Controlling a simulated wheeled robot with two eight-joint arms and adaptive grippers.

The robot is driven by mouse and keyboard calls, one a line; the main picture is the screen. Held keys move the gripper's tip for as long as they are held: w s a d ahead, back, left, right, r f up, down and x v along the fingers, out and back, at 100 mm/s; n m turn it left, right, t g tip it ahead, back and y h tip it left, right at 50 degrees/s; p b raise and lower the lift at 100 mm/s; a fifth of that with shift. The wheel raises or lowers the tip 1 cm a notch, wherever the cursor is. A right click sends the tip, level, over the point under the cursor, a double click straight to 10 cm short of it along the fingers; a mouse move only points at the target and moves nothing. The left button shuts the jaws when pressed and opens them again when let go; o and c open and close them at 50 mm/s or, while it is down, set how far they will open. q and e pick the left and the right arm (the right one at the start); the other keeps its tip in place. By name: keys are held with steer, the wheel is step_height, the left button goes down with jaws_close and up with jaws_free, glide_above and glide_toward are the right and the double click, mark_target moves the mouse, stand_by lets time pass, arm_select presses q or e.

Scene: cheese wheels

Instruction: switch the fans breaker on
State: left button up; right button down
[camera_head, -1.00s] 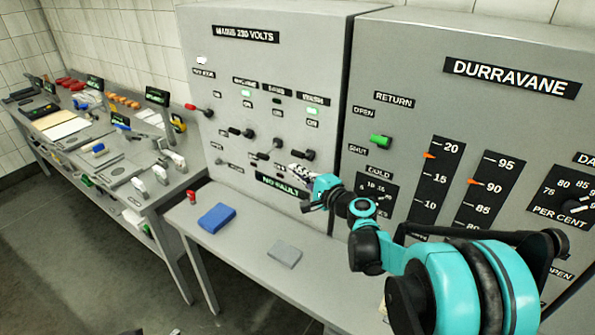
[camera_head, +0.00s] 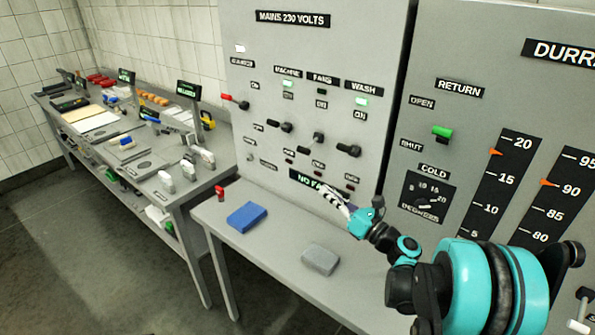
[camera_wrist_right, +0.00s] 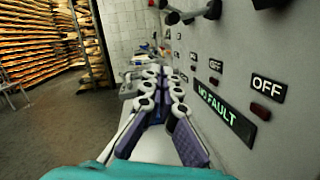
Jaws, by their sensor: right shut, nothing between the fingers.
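The fans breaker (camera_head: 318,138) is the middle one of three black levers on the grey mains panel (camera_head: 262,60), under the FANS label (camera_head: 322,79). Its lever slants down and left; the small lamp above it is dark. The machine breaker (camera_head: 285,127) and wash breaker (camera_head: 350,150) have levers pointing left and lit green lamps. My right gripper (camera_head: 328,194) is shut and empty, below the fans and wash breakers, in front of the right end of the NO FAULT display (camera_head: 308,182). In the right wrist view its fingers (camera_wrist_right: 163,78) run alongside the panel, with nothing between them.
A red-handled isolator (camera_head: 234,101) is at the panel's left. Below, a bench holds a blue block (camera_head: 247,216), a grey block (camera_head: 320,259) and a small red item (camera_head: 220,193). The Durravane cabinet (camera_head: 470,50) adjoins on the right. A cluttered table (camera_head: 190,205) stands left.

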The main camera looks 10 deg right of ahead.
mark_target(309, 146)
arm_select(q)
steer(key=shift+w+a+f+b, duration=0.3)
steer(key=shift+a+f, duration=0.1)
steer(key=shift+f, duration=0.15)
arm_select(e)
steer(key=m, duration=0.2)
steer(key=shift+s+a+f+m+y, duration=0.15)
steer(key=shift+s+f+m+y, duration=0.15)
steer(key=shift+f, duration=0.1)
arm_select(q)
steer(key=shift+f+b, duration=1.3)
arm_select(e)
steer(key=w+a+r, duration=0.3)
steer(key=w+r, duration=0.2)
steer(key=w, duration=0.5)
steer(key=shift+r, duration=0.2)
arm_select(q)
steer(key=shift+r, duration=0.15)
arm_select(e)
steer(key=shift+s+a+r, duration=0.1)
steer(key=shift+a, duration=0.05)
arm_select(q)
steer(key=shift+r+p, duration=0.25)
steer(key=shift+p, duration=0.15)
arm_select(e)
steer(key=shift+r+m, duration=0.2)
steer(key=shift+m, duration=0.3)
